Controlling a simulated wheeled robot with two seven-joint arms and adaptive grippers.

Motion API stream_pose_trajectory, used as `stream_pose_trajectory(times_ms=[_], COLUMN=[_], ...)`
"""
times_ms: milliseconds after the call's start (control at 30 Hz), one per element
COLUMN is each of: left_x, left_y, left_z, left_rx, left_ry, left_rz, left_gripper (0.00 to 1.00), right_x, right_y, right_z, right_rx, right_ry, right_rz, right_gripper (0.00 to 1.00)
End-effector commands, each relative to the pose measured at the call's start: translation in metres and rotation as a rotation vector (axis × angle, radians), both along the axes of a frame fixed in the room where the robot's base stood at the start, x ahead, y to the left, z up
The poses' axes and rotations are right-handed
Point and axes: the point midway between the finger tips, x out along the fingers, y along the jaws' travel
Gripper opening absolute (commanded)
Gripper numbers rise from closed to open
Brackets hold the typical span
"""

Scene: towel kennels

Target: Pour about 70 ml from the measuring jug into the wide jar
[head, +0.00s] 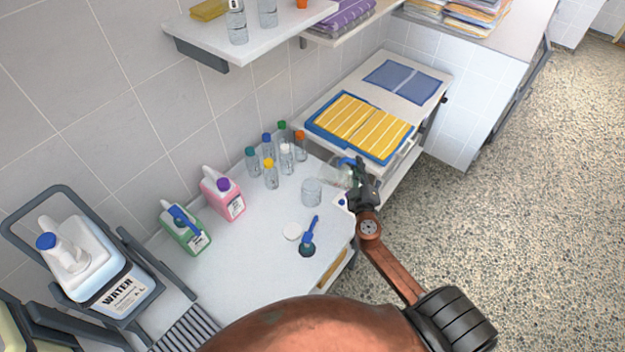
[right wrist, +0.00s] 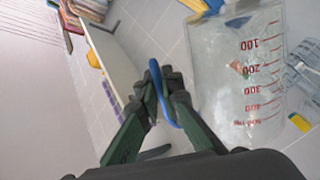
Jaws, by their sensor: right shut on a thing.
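The measuring jug (head: 334,175) is clear, with red markings and a blue handle. It also fills much of the right wrist view (right wrist: 235,85). My right gripper (head: 350,168) is shut on the blue handle, which shows between its fingers in the right wrist view (right wrist: 160,88). The jug is by the right edge of the white worktop, close to the wide jar (head: 311,191). The wide jar is clear and stands upright on the worktop, left of and nearer than the jug. I cannot tell the liquid level in either. My left gripper is not in view.
Several capped bottles (head: 270,173) stand behind the jar. Pink (head: 222,194) and green (head: 184,228) jugs stand left. The worktop's middle is clear.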

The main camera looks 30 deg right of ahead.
Motion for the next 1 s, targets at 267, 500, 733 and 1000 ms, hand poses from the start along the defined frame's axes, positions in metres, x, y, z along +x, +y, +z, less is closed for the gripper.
stream_pose_trajectory(times_ms=[267,500,733,1000], left_x=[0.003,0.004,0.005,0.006], left_y=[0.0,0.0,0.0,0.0], left_z=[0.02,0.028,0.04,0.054], left_rx=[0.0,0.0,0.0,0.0], left_ry=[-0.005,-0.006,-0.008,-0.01], left_rz=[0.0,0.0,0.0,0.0], left_gripper=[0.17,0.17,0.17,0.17], right_x=[0.002,0.003,0.005,0.006], right_y=[0.004,0.006,0.009,0.012], right_z=[0.012,0.015,0.021,0.027], right_rx=[-0.055,-0.083,-0.114,-0.156], right_ry=[0.025,0.04,0.056,0.077], right_rz=[0.0,0.001,0.001,0.001], right_gripper=[0.0,0.0,0.0,0.0])
